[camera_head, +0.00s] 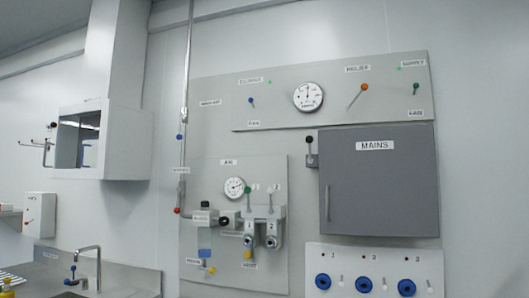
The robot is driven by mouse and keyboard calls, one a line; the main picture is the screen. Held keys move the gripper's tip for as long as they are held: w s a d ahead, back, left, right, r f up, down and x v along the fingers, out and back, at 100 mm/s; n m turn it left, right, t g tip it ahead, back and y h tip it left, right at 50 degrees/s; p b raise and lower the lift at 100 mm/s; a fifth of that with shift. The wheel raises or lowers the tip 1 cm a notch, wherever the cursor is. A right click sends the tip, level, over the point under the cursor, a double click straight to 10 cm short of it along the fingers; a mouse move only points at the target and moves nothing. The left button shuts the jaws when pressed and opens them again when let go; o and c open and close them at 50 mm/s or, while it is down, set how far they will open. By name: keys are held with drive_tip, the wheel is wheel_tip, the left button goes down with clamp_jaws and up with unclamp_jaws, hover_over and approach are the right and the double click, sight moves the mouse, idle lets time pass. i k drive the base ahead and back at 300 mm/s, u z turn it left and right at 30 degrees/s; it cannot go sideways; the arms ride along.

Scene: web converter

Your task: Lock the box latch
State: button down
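A grey box labelled MAINS (380,185) is mounted on the right of the wall, and its door looks closed. A thin vertical handle (327,203) is on the door's left side. A small latch-like lever with a black knob (309,140) stands upright on a bracket at the box's upper left edge. I cannot tell from this view whether it is locked. My gripper is not in view.
A panel with a gauge (308,96) and levers is above the box. Below it is a white panel with blue round sockets (364,284). Valves and pipes (250,225) are to its left. A white cabinet (125,140) and a tap (97,262) are farther left.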

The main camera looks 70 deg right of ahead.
sight(309, 139)
drive_tip(key=i, duration=1.75)
drive_tip(key=z, duration=3.1)
